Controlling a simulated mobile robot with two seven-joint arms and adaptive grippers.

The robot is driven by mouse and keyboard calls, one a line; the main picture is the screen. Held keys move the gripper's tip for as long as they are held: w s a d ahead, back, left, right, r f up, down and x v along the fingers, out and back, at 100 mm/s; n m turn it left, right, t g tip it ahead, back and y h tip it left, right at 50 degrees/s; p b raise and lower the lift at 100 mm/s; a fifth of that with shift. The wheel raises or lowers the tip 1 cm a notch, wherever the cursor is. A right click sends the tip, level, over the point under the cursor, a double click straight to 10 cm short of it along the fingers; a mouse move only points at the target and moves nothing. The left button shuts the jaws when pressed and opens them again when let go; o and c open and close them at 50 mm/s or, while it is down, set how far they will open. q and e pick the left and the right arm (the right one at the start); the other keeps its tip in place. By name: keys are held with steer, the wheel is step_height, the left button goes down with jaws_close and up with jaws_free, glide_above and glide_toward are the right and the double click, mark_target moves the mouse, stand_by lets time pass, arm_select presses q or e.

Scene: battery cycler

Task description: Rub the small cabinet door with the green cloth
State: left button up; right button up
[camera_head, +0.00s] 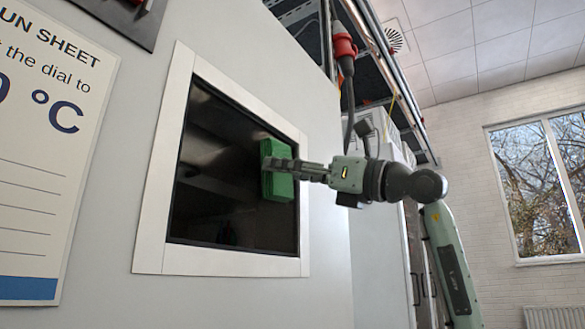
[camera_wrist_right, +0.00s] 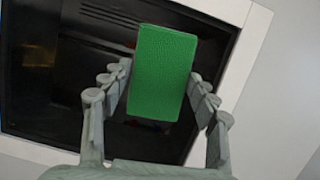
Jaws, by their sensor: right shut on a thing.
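The small cabinet door (camera_head: 225,160) is a dark glossy panel in a white frame on a pale wall. The green cloth (camera_head: 277,186) is a folded block at the right side of the dark panel. In the right wrist view the cloth (camera_wrist_right: 162,72) lies between the fingers, in front of the panel (camera_wrist_right: 60,100). My right gripper (camera_head: 270,165) is shut on the cloth and holds it at the panel. I cannot tell whether the cloth touches the panel. My left gripper is not in view.
A run sheet (camera_head: 50,140) hangs on the wall left of the frame. A red plug (camera_head: 344,46) with a dark cable hangs above my right arm. A window (camera_head: 540,185) is in the brick wall at the far right.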

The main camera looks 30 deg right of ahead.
steer(key=shift+p, duration=0.65)
stand_by(0.8)
steer(key=s+d+b, duration=0.1)
steer(key=s+d, duration=0.1)
steer(key=s, duration=0.3)
steer(key=shift+s+d, duration=0.15)
steer(key=shift+s, duration=0.15)
stand_by(0.5)
